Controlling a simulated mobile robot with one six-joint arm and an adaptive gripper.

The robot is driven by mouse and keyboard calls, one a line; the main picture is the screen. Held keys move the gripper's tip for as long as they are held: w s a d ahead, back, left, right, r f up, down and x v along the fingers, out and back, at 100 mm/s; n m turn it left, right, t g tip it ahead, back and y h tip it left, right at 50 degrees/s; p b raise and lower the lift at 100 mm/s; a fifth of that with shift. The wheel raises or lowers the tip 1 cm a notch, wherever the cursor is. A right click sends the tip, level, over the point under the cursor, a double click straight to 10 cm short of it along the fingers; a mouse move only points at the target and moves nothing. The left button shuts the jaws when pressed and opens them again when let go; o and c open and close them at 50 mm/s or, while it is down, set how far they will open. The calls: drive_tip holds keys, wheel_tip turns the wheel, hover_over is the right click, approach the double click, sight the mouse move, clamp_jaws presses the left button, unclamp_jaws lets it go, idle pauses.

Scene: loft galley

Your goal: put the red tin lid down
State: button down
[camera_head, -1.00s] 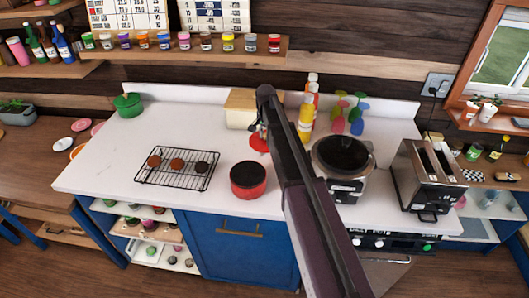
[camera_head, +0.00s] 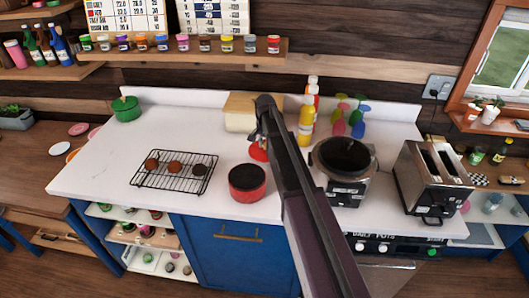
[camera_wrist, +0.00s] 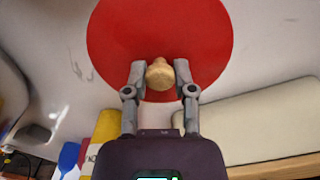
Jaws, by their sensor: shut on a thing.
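The red tin lid (camera_head: 258,153) is a flat red disc with a pale wooden knob (camera_wrist: 160,74). My gripper (camera_head: 262,134) is shut on that knob, with one finger on each side in the wrist view (camera_wrist: 160,79). The lid is over the white counter, behind the red tin and in front of the cream box. I cannot tell whether it touches the counter. The red tin (camera_head: 247,190) stands near the counter's front edge, its top dark. My arm hides part of the counter to the right of the lid.
A wire rack (camera_head: 151,183) with several round brown items lies left of the tin. The cream box (camera_head: 238,122), yellow bottle (camera_head: 305,124), cooker (camera_head: 339,188) and toaster (camera_head: 433,180) stand around. White counter (camera_head: 105,160) is bare at left.

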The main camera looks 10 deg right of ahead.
sight(265, 149)
drive_tip(key=shift+f+b, duration=1.25)
drive_tip(key=shift+f, duration=0.3)
drive_tip(key=shift+f, duration=0.15)
drive_tip(key=shift+c, duration=2.2)
unclamp_jaws()
wheel_tip(265, 149, up, 12)
drive_tip(key=p, duration=1.2)
drive_tip(key=shift+r, duration=0.2)
